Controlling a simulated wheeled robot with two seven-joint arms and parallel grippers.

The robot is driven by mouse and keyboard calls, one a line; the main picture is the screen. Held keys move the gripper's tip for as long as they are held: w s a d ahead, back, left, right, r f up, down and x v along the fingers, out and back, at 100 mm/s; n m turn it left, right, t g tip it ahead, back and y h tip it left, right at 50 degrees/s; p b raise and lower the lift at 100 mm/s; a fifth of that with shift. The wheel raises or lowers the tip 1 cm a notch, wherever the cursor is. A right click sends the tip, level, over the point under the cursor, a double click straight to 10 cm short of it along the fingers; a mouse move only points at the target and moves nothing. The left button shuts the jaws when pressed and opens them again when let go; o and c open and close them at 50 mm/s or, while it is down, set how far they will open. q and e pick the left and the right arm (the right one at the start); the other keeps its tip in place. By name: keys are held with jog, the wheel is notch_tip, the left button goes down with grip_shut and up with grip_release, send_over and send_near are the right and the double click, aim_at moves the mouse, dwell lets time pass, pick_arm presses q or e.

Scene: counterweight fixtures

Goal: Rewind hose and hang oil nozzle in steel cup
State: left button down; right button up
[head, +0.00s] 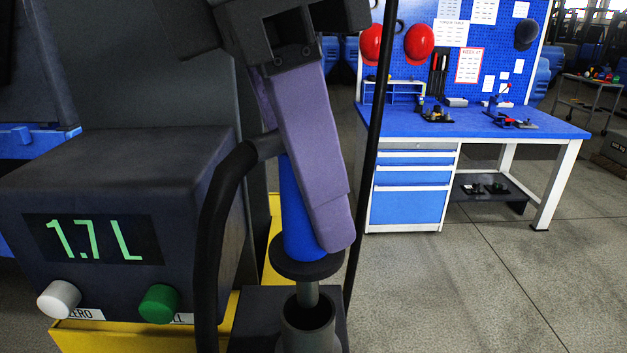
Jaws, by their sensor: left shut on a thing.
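My left gripper (330,235) has purple fingers and reaches down from the top of the view. It is shut on the blue grip of the oil nozzle (296,210). The nozzle is close to upright, with a dark round flange (306,268) below the grip and a short metal spout (308,293) under that. The cup (309,340) is a dark round socket directly below. The spout's lower end overlaps the cup's mouth; I cannot tell how deep it sits. A thick black hose (212,230) curves from behind the nozzle down on the left. My right gripper is not in view.
A dark meter box (120,180) reading 1.7 L, with a white knob (58,299) and a green knob (159,303), stands close on the left. A thin black line (375,130) runs down right of the gripper. A blue workbench (480,122) stands behind; the floor before it is clear.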

aim_at(314, 257)
pick_arm(q)
jog(key=shift+f, duration=0.1)
jog(key=shift+f+b, duration=1.2)
jog(key=shift+f, duration=0.2)
jog(key=shift+f, duration=0.1)
jog(key=shift+f+b, duration=0.6)
jog(key=shift+f, duration=0.1)
jog(key=shift+f+b, duration=0.5)
jog(key=shift+f, duration=0.15)
jog(key=shift+s+f, duration=0.1)
jog(key=shift+f, duration=0.25)
dwell(0.5)
